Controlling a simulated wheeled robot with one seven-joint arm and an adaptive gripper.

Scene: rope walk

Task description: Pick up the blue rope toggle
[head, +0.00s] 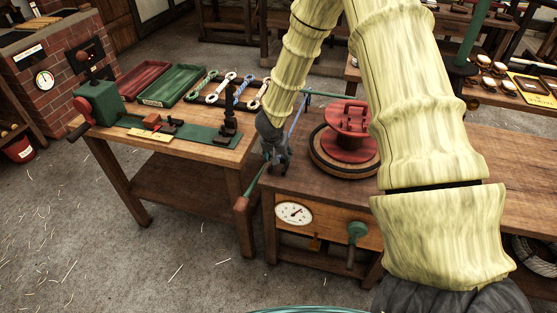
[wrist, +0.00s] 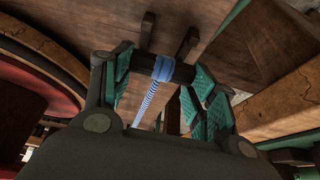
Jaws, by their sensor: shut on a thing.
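The blue rope toggle (wrist: 163,68) shows in the wrist view as a dark crossbar with a blue band round its middle and a blue-and-white striped cord running down toward my palm. My gripper (wrist: 160,78) has its green pads at both ends of the crossbar and is shut on it. In the head view my gripper (head: 275,158) hangs at the left front edge of the wooden bench, beside the red capstan. A thin blue cord (head: 296,108) shows beside my arm there. The held crossbar is hard to make out in the head view.
The red capstan (head: 350,120) stands close on the right, with a dial (head: 294,213) and a green knob (head: 357,232) below. The left table holds a green tray (head: 172,85), a red tray (head: 143,80), several looped ropes (head: 222,88) and a green vise (head: 97,103).

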